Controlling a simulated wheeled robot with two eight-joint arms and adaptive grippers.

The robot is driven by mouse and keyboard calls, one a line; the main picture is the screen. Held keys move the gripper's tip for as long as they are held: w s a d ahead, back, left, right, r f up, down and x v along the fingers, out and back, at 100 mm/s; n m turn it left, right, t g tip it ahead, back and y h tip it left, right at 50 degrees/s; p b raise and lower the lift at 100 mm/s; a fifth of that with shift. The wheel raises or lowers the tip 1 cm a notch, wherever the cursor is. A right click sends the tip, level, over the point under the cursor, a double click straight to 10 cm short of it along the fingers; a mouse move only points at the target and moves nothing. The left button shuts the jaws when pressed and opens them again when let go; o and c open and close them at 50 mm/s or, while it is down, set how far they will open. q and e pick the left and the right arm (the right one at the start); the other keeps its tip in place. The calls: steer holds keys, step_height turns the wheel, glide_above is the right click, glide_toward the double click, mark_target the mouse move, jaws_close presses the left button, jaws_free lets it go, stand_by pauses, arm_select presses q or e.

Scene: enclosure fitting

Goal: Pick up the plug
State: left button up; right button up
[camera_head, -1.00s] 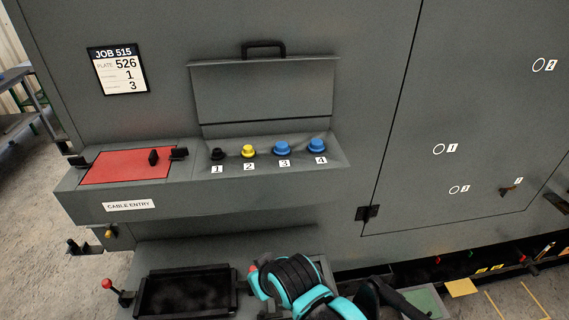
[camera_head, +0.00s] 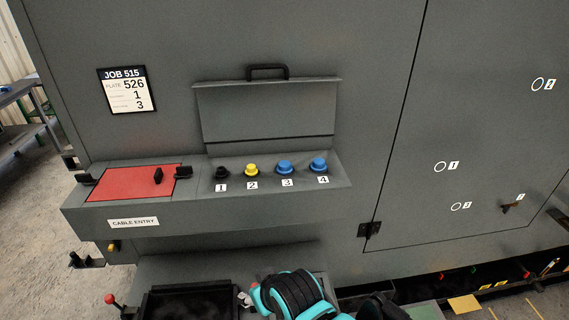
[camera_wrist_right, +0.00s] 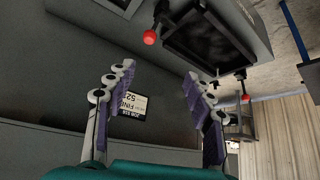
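Several plugs stand in a row on a sloped ledge in the head view: a small black plug (camera_head: 221,173) at label 1, a yellow plug (camera_head: 251,170) at label 2, a blue plug (camera_head: 285,167) at label 3 and another blue plug (camera_head: 319,164) at label 4. The frames do not show which one is meant. My right gripper (camera_wrist_right: 155,88) is open in the right wrist view, its fingers wide apart with nothing between them. In the head view a teal and black arm of mine is at the bottom edge, below the ledge and apart from the plugs. My left gripper is not in view.
A raised lid (camera_head: 266,112) with a black handle stands behind the plugs. A red plate (camera_head: 130,184) lies left of them, above the CABLE ENTRY label (camera_head: 134,223). A black tray (camera_head: 190,302) with red-knobbed levers is below. A job card (camera_head: 127,90) hangs on the wall.

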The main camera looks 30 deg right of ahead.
step_height(320, 180, up, 20)
steer(key=r+p, duration=0.1)
steer(key=p, duration=1.7)
step_height(320, 180, up, 12)
steer(key=m+g+p, duration=0.7)
steer(key=m+p, duration=0.1)
steer(key=m, duration=0.8)
glide_above(284, 163)
steer(key=f, duration=0.4)
steer(key=f+p, duration=0.1)
steer(key=f, duration=0.1)
steer(key=shift+w+a+f, duration=0.15)
steer(key=shift+w+a, duration=0.05)
steer(key=shift+a, duration=0.05)
steer(key=f, duration=0.3)
steer(key=f+p, duration=0.1)
steer(key=shift+s+d+f, duration=0.25)
steer(key=shift+d+f, duration=0.05)
steer(key=shift+f, duration=0.55)
steer(key=shift+c, duration=0.2)
